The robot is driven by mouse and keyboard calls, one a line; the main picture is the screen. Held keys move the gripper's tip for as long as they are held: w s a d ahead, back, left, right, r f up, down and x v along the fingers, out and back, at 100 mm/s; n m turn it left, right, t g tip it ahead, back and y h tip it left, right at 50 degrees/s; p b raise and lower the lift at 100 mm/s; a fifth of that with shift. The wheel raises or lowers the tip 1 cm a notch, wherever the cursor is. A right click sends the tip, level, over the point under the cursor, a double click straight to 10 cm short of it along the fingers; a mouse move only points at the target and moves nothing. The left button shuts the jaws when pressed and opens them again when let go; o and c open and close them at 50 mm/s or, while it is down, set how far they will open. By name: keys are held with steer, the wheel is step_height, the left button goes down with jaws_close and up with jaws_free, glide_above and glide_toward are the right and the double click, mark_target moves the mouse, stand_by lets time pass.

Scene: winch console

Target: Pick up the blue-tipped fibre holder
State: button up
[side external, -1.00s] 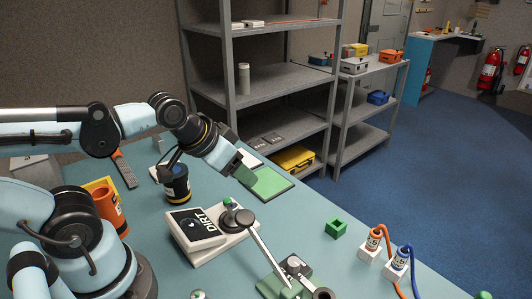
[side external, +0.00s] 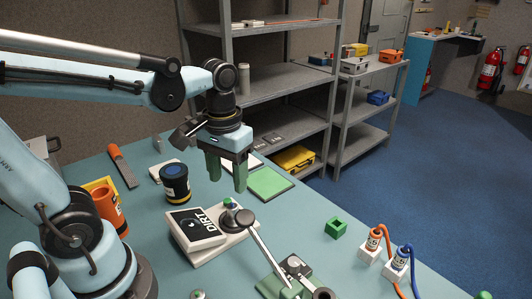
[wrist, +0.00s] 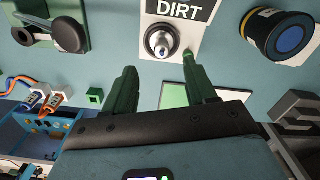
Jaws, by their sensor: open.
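A small white holder with blue bands and a blue cable (side external: 400,259) stands on a white block at the right of the bench, the likeliest match for the blue-tipped fibre holder. It also shows in the wrist view (wrist: 55,101), at the far left. A similar orange-banded holder with an orange cable (side external: 373,240) stands beside it. My gripper (side external: 226,185) is open and empty, its green fingers pointing down above the bench, well left of both holders.
The DIRT box (side external: 196,229) sits below my gripper. A blue-topped black jar (side external: 175,183) stands left of it. A lever mechanism (side external: 290,277) lies between the box and the holders. A green square block (side external: 335,228) and a flat green pad (side external: 268,183) are nearby.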

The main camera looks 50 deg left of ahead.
mark_target(232, 206)
steer(key=shift+f, duration=2.4)
steer(key=shift+w+a+f, duration=0.1)
steer(key=shift+w+f, duration=0.05)
steer(key=shift+f, duration=1.15)
steer(key=shift+w+a+f, duration=0.1)
steer(key=shift+w+f, duration=0.05)
steer(key=shift+f, duration=1.15)
jaws_close()
